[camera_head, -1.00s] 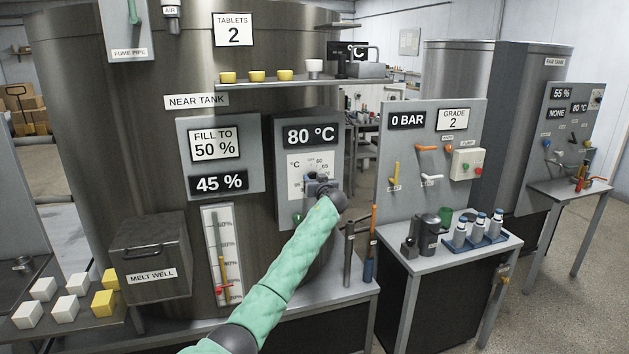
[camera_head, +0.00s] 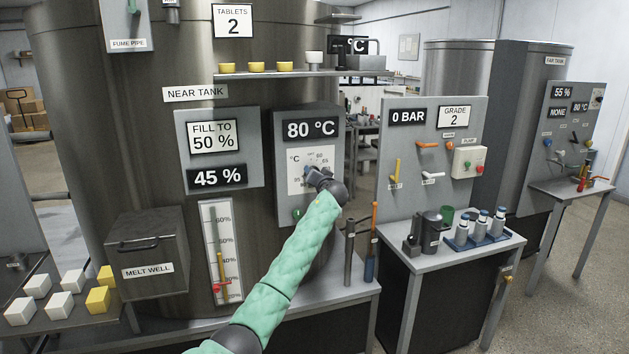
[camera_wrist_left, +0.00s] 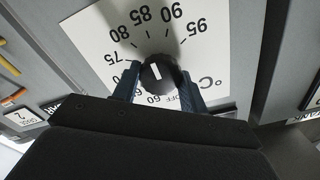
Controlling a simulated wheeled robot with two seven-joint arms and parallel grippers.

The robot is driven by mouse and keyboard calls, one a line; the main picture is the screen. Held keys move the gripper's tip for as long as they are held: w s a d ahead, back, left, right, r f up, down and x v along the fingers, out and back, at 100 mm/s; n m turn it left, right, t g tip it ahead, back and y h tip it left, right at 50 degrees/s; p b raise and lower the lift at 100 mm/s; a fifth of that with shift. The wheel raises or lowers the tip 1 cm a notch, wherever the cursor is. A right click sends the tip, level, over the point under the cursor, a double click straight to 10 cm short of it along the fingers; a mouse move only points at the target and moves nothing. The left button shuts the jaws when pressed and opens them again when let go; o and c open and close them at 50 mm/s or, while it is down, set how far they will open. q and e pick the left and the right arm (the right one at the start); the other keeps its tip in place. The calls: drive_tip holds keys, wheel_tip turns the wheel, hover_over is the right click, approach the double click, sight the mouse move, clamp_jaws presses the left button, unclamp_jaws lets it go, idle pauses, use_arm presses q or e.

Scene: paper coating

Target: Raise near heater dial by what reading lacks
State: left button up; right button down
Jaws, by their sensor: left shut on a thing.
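The near heater panel (camera_head: 335,130) on the near tank has a display (camera_head: 311,129) reading 80 °C. Below it is a white dial face (camera_head: 296,183), partly hidden by my gripper. My left gripper (camera_head: 309,173) is at the dial. In the left wrist view, its two blue fingers (camera_wrist_left: 158,82) are shut on the dark round dial knob (camera_wrist_left: 168,72), one on each side. The white scale (camera_wrist_left: 100,38) shows OFF, 60, 75, 80, 85, 90 and 95. The knob has a short white mark; I cannot tell for sure which number it points at. My right gripper is not in view.
The fill panel (camera_head: 250,150) left of the heater reads FILL TO 50 % and 45 %. A tablet shelf (camera_head: 300,73) is above. Upright tools (camera_head: 370,255) stand right of my arm. The melt well (camera_head: 148,240) is at the left, a side bench (camera_head: 450,262) at the right.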

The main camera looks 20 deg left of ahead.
use_arm(q)
drive_tip(key=m, duration=0.6)
drive_tip(key=m+p, duration=0.1)
drive_tip(key=m, duration=0.5)
drive_tip(key=shift+d+f, duration=0.1)
drive_tip(key=shift+f, duration=0.1)
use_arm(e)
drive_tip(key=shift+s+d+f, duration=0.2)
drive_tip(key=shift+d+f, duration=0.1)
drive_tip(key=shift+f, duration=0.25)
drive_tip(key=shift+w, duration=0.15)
